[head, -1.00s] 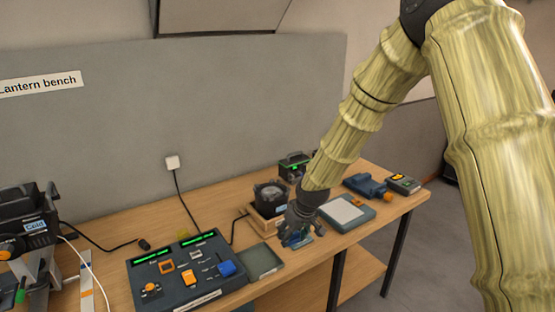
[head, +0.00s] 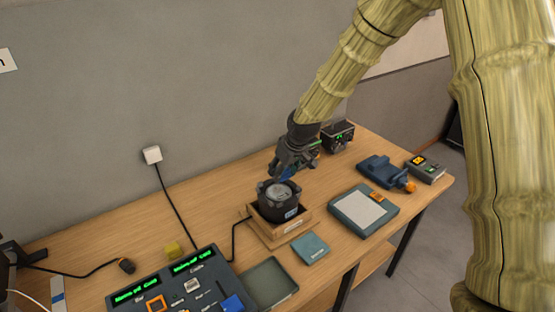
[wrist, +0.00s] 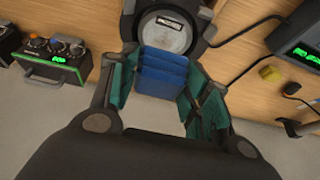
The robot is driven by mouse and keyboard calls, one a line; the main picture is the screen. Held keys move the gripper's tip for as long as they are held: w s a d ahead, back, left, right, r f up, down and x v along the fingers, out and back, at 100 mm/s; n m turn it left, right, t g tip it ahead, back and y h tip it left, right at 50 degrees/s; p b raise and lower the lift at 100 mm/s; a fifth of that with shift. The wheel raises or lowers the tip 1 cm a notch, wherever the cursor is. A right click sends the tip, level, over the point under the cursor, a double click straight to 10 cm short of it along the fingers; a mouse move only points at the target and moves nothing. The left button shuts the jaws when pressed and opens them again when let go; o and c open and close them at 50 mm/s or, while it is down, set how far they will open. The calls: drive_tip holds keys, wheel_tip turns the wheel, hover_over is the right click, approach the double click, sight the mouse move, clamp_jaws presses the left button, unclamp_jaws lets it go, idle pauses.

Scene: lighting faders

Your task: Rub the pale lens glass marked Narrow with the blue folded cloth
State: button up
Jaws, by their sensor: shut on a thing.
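The pale round lens glass (head: 279,192) faces up on a black lantern head (head: 278,209) set in a wooden cradle (head: 283,237). In the wrist view the lens glass (wrist: 162,38) carries a dark label strip, too small to read. My gripper (head: 285,172) is just above the far side of the lantern head, shut on the blue folded cloth (wrist: 162,74). The cloth lies between the teal fingertips. Its edge is next to the lens rim in the wrist view; I cannot tell whether it touches the glass.
A flat teal square (head: 310,248) lies in front of the cradle. A fader console (head: 178,289) and shallow tray (head: 266,286) are at front left. A grey pad (head: 364,210) and blue tool (head: 385,172) are right. A small black box (head: 337,136) stands behind.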

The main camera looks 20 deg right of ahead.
sight(286, 180)
drive_tip(key=shift+s+d+f+b, duration=0.15)
drive_tip(key=shift+s+f+b, duration=0.05)
drive_tip(key=shift+s+b, duration=0.4)
drive_tip(key=x, duration=0.1)
drive_tip(key=b+x, duration=0.1)
drive_tip(key=x, duration=0.1)
drive_tip(key=shift+d+f, duration=0.15)
drive_tip(key=shift+f, duration=0.05)
drive_tip(key=shift+f+b, duration=0.3)
drive_tip(key=shift+b, duration=0.15)
drive_tip(key=shift+s+f+b, duration=0.35)
drive_tip(key=shift+s+b, duration=0.05)
drive_tip(key=shift+w+f, duration=0.25)
drive_tip(key=shift+f, duration=0.15)
drive_tip(key=shift+s+r, duration=0.15)
drive_tip(key=shift+f+b, duration=0.55)
drive_tip(key=shift+f, duration=0.5)
